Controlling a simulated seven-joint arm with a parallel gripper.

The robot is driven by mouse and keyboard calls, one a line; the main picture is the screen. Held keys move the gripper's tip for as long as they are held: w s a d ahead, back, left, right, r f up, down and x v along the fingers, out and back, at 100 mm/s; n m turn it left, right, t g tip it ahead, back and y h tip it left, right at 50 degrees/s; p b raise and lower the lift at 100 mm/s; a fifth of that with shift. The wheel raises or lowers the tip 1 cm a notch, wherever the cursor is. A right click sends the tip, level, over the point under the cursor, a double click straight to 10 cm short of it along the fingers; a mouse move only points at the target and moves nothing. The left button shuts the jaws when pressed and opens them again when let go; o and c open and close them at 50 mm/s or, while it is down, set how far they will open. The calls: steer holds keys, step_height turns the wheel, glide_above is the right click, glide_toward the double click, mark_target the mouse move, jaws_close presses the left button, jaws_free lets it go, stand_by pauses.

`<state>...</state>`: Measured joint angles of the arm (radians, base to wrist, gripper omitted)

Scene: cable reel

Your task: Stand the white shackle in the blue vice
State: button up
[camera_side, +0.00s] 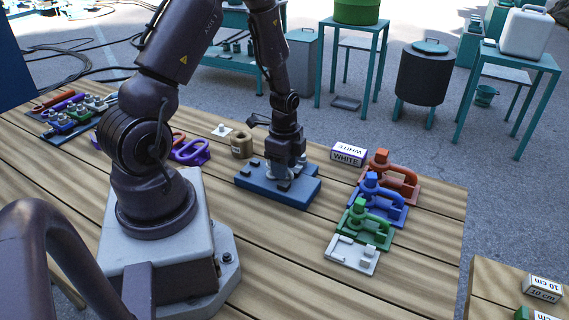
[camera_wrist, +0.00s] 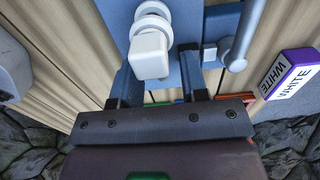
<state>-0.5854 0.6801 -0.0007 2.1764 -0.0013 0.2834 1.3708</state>
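A blue flat base with small blocks (camera_side: 298,194), which looks like the blue vice, lies on the table under my gripper (camera_side: 285,172). It fills the top of the wrist view (camera_wrist: 190,14). A white square-headed piece with pale rings (camera_wrist: 150,52) stands on it between my fingers (camera_wrist: 158,78). It may be part of the white shackle; no full shackle outline shows. My fingers are apart, with a gap at the right of the white head. A grey bar (camera_wrist: 244,38) rises from the base to the right. My gripper hides the base's middle in the side view.
A box marked WHITE (camera_side: 348,154) stands right of the blue base. A row of orange (camera_side: 408,190), blue (camera_side: 396,214), green (camera_side: 379,240) and white (camera_side: 350,262) holders runs towards the front. Purple loops (camera_side: 190,152) and a tan cylinder (camera_side: 242,145) lie left.

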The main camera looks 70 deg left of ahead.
step_height(320, 180, up, 13)
steer(key=s+d+r+n+t, duration=0.2)
steer(key=s+d+r+n, duration=0.1)
steer(key=d+r, duration=0.5)
steer(key=s+d+r+n+t, duration=0.3)
steer(key=d+r+n, duration=0.3)
steer(key=d+r, duration=0.2)
steer(key=shift+s+d+r+t, duration=0.3)
steer(key=shift+s+d, duration=0.3)
steer(key=shift+d, duration=0.25)
